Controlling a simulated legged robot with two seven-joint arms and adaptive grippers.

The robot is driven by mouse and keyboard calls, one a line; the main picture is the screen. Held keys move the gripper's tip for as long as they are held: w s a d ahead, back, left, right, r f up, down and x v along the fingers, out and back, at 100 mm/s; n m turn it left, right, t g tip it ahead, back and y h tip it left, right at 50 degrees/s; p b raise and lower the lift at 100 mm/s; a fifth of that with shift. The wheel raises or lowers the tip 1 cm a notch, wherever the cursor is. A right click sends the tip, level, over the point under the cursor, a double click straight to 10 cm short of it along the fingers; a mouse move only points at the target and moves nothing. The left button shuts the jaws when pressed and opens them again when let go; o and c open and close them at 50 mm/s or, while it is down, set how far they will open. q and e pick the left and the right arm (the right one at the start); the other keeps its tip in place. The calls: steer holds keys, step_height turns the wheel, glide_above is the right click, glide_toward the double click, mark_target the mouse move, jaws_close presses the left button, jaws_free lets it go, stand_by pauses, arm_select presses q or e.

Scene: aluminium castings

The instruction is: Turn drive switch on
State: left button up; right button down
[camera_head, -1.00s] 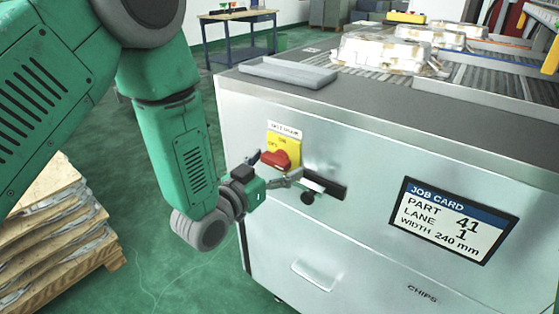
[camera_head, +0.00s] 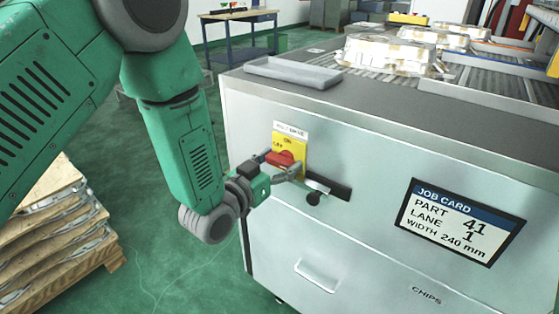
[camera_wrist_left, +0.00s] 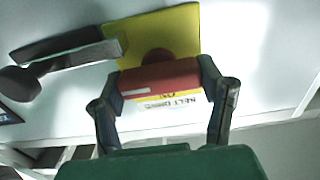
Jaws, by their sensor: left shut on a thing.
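The drive switch is a red rotary knob (camera_head: 281,158) on a yellow plate (camera_head: 292,142) on the cabinet's front face. The plate carries ON and OFF lettering, with a white label above it. My left gripper (camera_head: 283,165) has one finger on each side of the knob. In the left wrist view the red knob (camera_wrist_left: 158,80) lies crosswise between the two fingertips (camera_wrist_left: 162,84), which press on its ends. That view shows the yellow plate (camera_wrist_left: 175,25) and the label upside down. My right gripper is out of view.
A black slot with a lever and round black knob (camera_head: 314,199) sits just right of the switch. A job card screen (camera_head: 460,220) and a drawer handle (camera_head: 317,275) are on the same face. A grey tray (camera_head: 293,72) lies on top; a loaded pallet (camera_head: 60,230) stands at left.

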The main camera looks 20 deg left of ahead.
arm_select(q)
steer(key=shift+w+a+r, duration=0.1)
steer(key=shift+w+r, duration=0.05)
steer(key=shift+r, duration=0.05)
steer(key=shift+r+n, duration=0.15)
steer(key=shift+n, duration=0.75)
steer(key=n+p, duration=0.1)
steer(key=n, duration=0.2)
steer(key=shift+w+a, duration=0.15)
steer(key=n, duration=0.9)
steer(key=shift+a+f+b, duration=0.1)
steer(key=shift+f+b, duration=0.15)
steer(key=shift+b, duration=0.15)
steer(key=shift+f+n+b, duration=0.1)
steer(key=shift+n+b, duration=0.5)
steer(key=shift+n, duration=1.5)
